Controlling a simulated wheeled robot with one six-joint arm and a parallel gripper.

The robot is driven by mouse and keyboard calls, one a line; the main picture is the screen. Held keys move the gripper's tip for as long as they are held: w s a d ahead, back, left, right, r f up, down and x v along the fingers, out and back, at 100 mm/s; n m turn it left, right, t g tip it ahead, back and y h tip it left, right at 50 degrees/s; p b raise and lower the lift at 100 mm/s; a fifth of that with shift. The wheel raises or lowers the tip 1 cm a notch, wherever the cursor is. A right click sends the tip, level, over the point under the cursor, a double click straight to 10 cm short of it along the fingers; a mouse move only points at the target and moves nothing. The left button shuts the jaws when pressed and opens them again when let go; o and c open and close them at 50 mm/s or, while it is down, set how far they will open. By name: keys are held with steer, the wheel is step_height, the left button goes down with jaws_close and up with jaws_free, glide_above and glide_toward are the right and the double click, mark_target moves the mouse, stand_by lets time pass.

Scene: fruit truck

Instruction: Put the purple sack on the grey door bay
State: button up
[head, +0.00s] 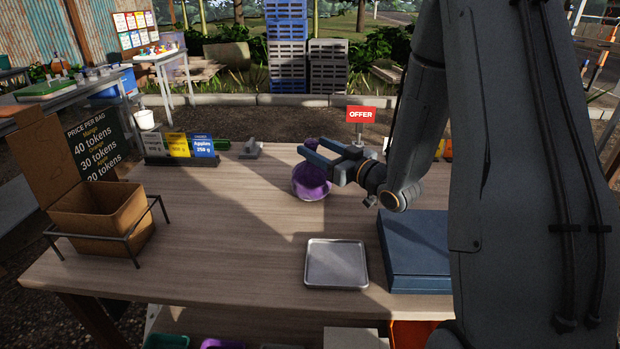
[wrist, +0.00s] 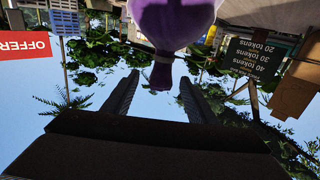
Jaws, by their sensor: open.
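The purple sack (head: 311,183) sits on the wooden table towards the back, just below my gripper (head: 312,156) in the head view. Its top is partly hidden by the gripper. In the wrist view, which looks upside down, the sack (wrist: 175,22) fills the top middle, and its narrow tied neck points to the space between my two fingers (wrist: 155,98). My gripper is open, with a finger on each side of the neck's line. I cannot tell whether they touch the sack. I cannot surely identify the grey door bay in either view.
A square metal tray (head: 336,241) lies at the table's front middle, beside a dark blue box (head: 418,262). A cardboard box (head: 75,222) in a wire rack stands at left. A red OFFER sign (head: 361,114) and price cards (head: 178,145) line the back. The table's left middle is clear.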

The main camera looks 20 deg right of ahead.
steer(key=p+x, duration=0.1)
steer(key=x, duration=0.5)
steer(key=shift+w+a, duration=0.2)
steer(key=shift+w, duration=0.05)
jaws_close()
stand_by(1.2)
